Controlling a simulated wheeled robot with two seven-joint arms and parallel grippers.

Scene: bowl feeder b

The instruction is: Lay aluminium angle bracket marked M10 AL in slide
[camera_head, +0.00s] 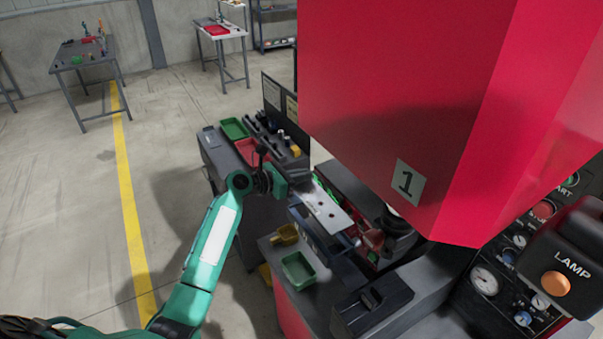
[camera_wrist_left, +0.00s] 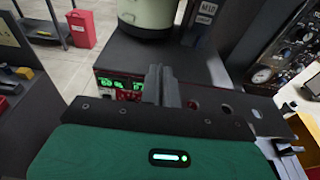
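My left gripper (camera_head: 285,183) reaches in from the left in the head view, beside a pale metal plate with dark holes (camera_head: 328,212). In the left wrist view its two grey fingers (camera_wrist_left: 161,86) stand close together, and I see nothing between them. I cannot make out an angle bracket marked M10 AL in either view. I cannot tell for sure which part is the slide. My right gripper is not in view.
A large red housing (camera_head: 400,90) overhangs the right side. Green (camera_head: 234,129) and red trays (camera_head: 250,150) lie behind the gripper. A pale green bowl (camera_wrist_left: 148,14) stands beyond the fingers.

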